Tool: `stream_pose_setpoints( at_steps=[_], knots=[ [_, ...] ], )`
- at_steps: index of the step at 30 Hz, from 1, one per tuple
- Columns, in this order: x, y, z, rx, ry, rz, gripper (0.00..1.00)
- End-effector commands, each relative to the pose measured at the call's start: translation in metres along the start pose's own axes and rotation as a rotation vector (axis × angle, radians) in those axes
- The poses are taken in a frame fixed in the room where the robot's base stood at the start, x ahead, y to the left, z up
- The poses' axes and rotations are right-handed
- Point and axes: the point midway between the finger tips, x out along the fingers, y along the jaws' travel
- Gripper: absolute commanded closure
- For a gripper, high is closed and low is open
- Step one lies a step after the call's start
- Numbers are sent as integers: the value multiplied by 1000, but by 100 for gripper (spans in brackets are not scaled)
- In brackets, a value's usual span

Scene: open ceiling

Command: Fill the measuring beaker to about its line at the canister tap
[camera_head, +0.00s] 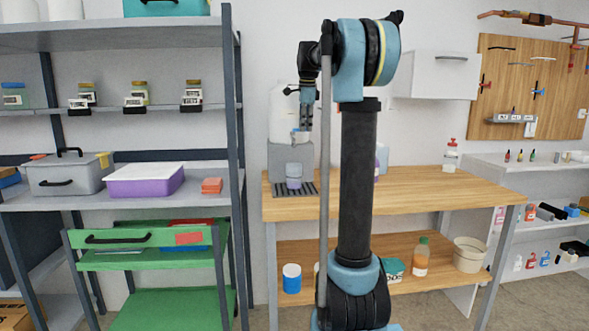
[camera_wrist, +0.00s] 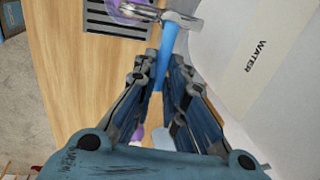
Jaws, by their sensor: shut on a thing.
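The white canister (camera_head: 283,112) stands on a grey stand (camera_head: 280,160) at the left end of the wooden workbench. Its label in the wrist view reads WATER (camera_wrist: 262,50). The tap (camera_head: 299,137) is at its front; in the wrist view the metal tap (camera_wrist: 180,18) has a blue lever (camera_wrist: 169,48). My gripper (camera_head: 307,122) is just above the tap, pointing down. In the wrist view my gripper (camera_wrist: 168,78) is shut on the blue lever. The purplish beaker (camera_head: 293,181) stands beneath the tap; part of it shows in the wrist view (camera_wrist: 126,11). Its liquid level cannot be made out.
The beaker is on a dark slotted drip tray (camera_head: 281,189). The workbench (camera_head: 430,185) has clear wood to the right. A red-capped bottle (camera_head: 451,157) stands at its back. A shelf rack (camera_head: 234,130) stands close on the left. My arm hides the bench's middle.

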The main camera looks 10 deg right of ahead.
Motion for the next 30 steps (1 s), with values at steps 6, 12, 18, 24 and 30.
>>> stream_pose_setpoints(
  at_steps=[6, 12, 18, 24, 30],
  knots=[
    [-1, 1, 1, 39, 7, -3, 100],
    [-2, 7, 2, 167, 33, -4, 100],
    [-2, 8, 2, 195, 37, -5, 100],
    [-2, 7, 1, 177, 34, -5, 100],
    [-2, 6, 1, 169, 33, -5, 100]
  ],
)
